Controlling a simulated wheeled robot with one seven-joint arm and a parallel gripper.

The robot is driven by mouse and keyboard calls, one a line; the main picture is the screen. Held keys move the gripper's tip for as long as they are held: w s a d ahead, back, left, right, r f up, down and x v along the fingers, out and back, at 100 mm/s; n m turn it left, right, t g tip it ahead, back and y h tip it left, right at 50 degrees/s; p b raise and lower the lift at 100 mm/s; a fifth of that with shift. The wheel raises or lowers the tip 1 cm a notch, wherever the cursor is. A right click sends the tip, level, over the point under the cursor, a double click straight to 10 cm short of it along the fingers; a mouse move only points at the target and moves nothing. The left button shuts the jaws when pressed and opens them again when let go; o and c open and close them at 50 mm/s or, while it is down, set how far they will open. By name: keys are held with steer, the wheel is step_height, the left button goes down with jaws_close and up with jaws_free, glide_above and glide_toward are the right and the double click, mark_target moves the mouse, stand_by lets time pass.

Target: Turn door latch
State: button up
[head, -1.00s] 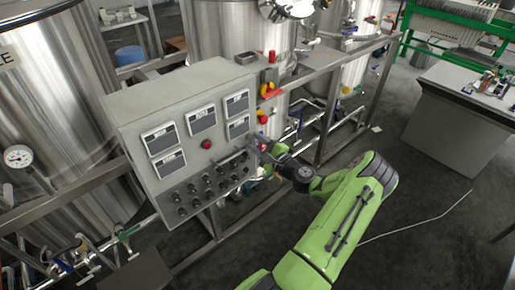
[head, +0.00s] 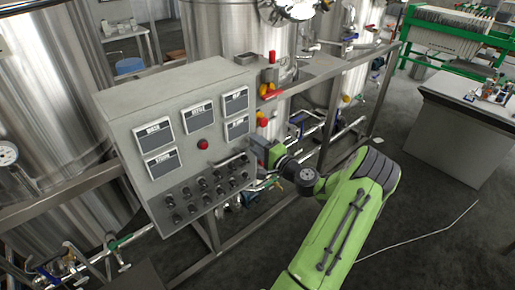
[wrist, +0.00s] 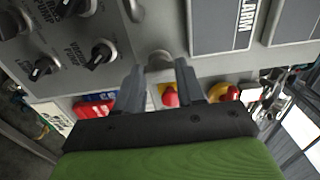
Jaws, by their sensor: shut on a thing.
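The grey control cabinet (head: 180,92) stands in the middle of the head view, with its door facing front. In the wrist view, a small round grey latch (wrist: 159,61) sits at the door's edge, between the fingertips of my gripper (wrist: 158,78). The two dark fingers are shut on it, one on each side. In the head view my gripper (head: 253,150) is at the right edge of the cabinet's front, and the latch is hidden there. The door looks closed.
Black selector knobs (head: 205,190) and a red button (head: 203,144) are on the cabinet front. Red and yellow switches (wrist: 170,97) lie beyond my fingers. Steel tanks (head: 45,90) and a pipe frame (head: 345,65) stand close around.

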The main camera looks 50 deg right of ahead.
stand_by(0.4)
steer(key=o, duration=1)
steer(key=shift+o, duration=0.2)
steer(key=v, duration=1.5)
steer(key=shift+s, duration=0.4)
steer(key=shift+a, duration=0.1)
